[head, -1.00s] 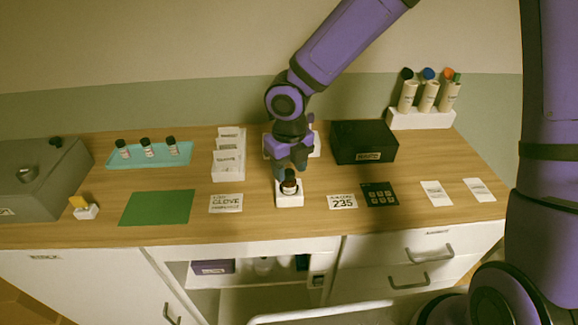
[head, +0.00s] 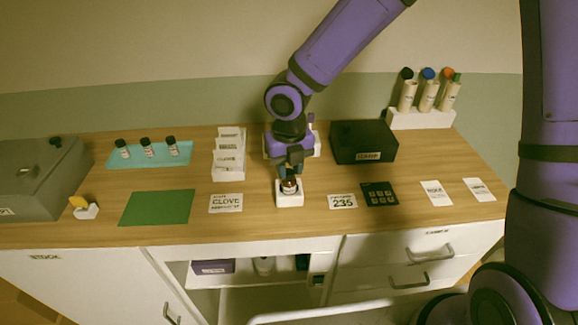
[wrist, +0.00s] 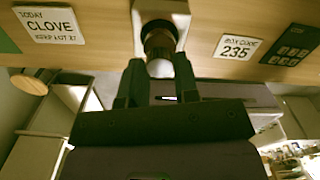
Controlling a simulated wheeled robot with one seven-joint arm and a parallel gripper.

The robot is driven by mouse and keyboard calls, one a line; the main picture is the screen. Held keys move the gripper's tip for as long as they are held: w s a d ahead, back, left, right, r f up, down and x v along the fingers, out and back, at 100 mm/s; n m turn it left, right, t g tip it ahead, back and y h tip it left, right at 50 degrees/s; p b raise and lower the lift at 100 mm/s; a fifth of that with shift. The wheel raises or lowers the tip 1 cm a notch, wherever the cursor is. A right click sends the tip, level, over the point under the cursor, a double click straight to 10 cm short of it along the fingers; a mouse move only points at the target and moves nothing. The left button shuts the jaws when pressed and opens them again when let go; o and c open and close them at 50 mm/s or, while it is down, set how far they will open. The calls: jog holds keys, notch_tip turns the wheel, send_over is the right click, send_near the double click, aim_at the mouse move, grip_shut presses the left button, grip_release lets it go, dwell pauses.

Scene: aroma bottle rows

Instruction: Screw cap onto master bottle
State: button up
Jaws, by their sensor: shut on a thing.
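The master bottle (head: 289,188) is a small dark bottle with a pale label, upright in a white holder (head: 290,200) at the front middle of the counter. My gripper (head: 290,177) points down right over it and is shut on the dark cap at the bottle's top. In the wrist view the brown cap and bottle top (wrist: 160,42) show just beyond my fingertips, in front of the white holder (wrist: 163,8). The fingers hide part of the cap, so I cannot tell how far it is seated on the neck.
A CLOVE card (head: 226,203) lies left of the holder and a 235 card (head: 342,201) right, beside a dark keypad (head: 379,194). A teal tray (head: 180,160) with 3 bottles, a white rack (head: 228,170), a black box (head: 363,142) and a tube rack (head: 420,119) stand behind.

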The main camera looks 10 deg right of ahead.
jog(key=m, duration=1.5)
jog(key=shift+m, duration=0.4)
jog(key=o, duration=0.8)
